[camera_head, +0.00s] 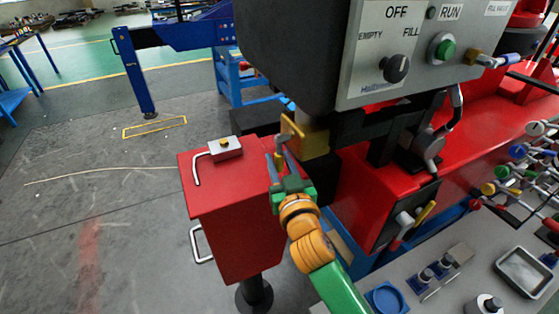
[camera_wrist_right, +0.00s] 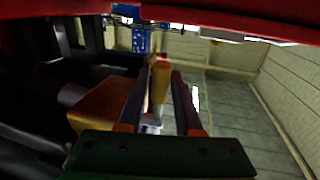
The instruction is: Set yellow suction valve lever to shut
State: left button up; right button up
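The yellow lever (camera_head: 291,130) stands up beside a yellow valve block (camera_head: 313,141), below the grey control panel. My right gripper (camera_head: 277,165) is just below and beside the lever. In the right wrist view, the yellow lever (camera_wrist_right: 160,82) lies between the two fingers of my right gripper (camera_wrist_right: 161,90). The fingers look apart, with a narrow gap on each side of the lever. The yellow-orange block (camera_wrist_right: 100,105) shows to the left of the fingers. My left gripper is not in view.
A red cabinet (camera_head: 232,225) with metal handles stands just left of my right gripper. The control panel (camera_head: 400,50) hangs above right. A red machine (camera_head: 365,185) and a grey console (camera_head: 455,280) with several levers fill the right side. Open floor lies left.

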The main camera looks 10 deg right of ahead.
jog(key=shift+s, duration=0.1)
grip_shut()
dwell(1.0)
